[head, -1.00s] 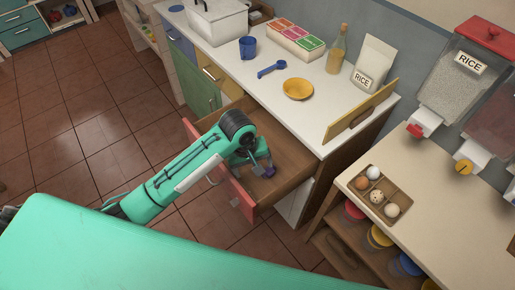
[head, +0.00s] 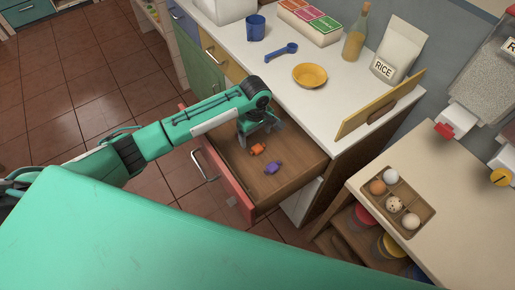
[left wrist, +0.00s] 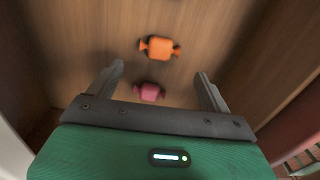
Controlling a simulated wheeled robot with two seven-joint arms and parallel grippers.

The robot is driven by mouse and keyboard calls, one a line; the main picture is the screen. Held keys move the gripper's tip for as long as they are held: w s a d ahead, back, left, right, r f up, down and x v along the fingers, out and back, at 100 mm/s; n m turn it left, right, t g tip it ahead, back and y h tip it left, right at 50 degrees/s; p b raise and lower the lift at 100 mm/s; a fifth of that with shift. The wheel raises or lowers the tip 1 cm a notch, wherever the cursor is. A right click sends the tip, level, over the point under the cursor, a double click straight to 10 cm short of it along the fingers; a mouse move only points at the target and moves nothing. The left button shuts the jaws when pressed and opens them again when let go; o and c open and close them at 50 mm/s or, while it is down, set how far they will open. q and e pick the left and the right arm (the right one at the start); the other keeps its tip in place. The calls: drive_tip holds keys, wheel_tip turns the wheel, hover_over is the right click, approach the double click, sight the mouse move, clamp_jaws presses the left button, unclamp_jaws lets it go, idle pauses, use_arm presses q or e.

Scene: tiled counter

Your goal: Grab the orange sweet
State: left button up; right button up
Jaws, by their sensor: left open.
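The orange sweet (head: 258,149) lies on the floor of the open wooden drawer (head: 290,172), near its middle. It also shows in the left wrist view (left wrist: 159,48), ahead of the fingertips. A purple sweet (head: 274,168) lies nearer the drawer's front right. A pink sweet (left wrist: 149,92) shows between my fingers in the left wrist view, below the orange one. My left gripper (head: 258,132) is over the drawer, behind the orange sweet in the head view. In the left wrist view its two fingers (left wrist: 160,80) are apart, with nothing gripped. My right gripper is out of view.
The drawer's red front (head: 227,178) and its walls surround the sweets. The white counter (head: 300,110) above holds a yellow bowl (head: 310,75), blue spoon, blue mug, bottle and rice bag. An egg tray (head: 395,203) sits on the counter at right.

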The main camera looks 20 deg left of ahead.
sight(257, 148)
use_arm(q)
drive_tip(key=shift+s+d+f+p, duration=0.1)
drive_tip(key=shift+d+f+p, duration=0.1)
drive_tip(key=shift+f, duration=1.35)
drive_tip(key=shift+s+d+f+p, duration=0.1)
drive_tip(key=shift+d+f+p, duration=0.05)
drive_tip(key=shift+f, duration=1.4)
drive_tip(key=shift+c, duration=0.4)
drive_tip(key=c, duration=1)
